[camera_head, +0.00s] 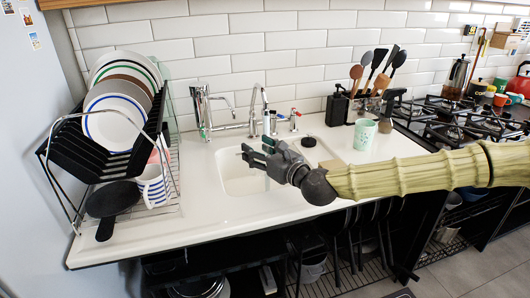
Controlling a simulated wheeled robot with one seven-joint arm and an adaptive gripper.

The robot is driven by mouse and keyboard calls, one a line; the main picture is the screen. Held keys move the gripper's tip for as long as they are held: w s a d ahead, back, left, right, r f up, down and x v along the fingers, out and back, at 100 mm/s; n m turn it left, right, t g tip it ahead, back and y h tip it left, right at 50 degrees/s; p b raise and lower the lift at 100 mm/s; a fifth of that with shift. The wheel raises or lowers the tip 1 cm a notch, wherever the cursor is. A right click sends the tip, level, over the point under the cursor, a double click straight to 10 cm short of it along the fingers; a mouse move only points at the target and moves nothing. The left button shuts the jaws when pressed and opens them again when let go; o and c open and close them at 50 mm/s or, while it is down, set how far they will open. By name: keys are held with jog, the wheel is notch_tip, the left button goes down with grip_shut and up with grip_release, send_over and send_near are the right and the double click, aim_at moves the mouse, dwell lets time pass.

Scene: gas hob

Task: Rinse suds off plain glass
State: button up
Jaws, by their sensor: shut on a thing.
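My gripper (252,154) reaches in from the right and is over the white sink basin (238,186), with its fingers pointing left. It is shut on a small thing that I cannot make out. A plain glass does not show clearly, and suds cannot be told at this size. A chrome tap (259,98) curves up behind the basin, just beyond my gripper. A tap handle with a red mark (295,114) is to its right. I cannot tell whether water runs. A mint-green patterned cup (364,135) stands on the counter right of the sink.
A black dish rack (68,146) with plates stands at the left, with striped cups (153,187) and a black pan (112,199) below. A utensil holder (369,105), dark bottles and the gas hob (455,118) are at the right. The front left counter (205,217) is clear.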

aim_at(261, 144)
jog(key=shift+w+a, duration=0.2)
jog(key=shift+w, duration=0.3)
jog(key=shift+w+d+f, duration=0.2)
jog(key=shift+w+d, duration=0.15)
jog(key=shift+w, duration=0.35)
jog(key=shift+w+d+f+b, duration=0.1)
jog(key=shift+w+f+b, duration=0.1)
jog(key=shift+w, duration=0.4)
jog(key=shift+w+f+b, duration=0.1)
jog(key=shift+w+b, duration=0.05)
jog(key=shift+w, duration=0.4)
jog(key=shift+w+d+f+b, duration=0.15)
jog(key=shift+w+b, duration=0.6)
jog(key=shift+w, duration=0.25)
jog(key=shift+w+d+f+b, duration=0.15)
jog(key=shift+w+b, duration=0.6)
jog(key=shift+w, duration=0.25)
jog(key=shift+d, duration=0.2)
jog(key=shift+s+d+b, duration=0.1)
jog(key=shift+d+b, duration=0.3)
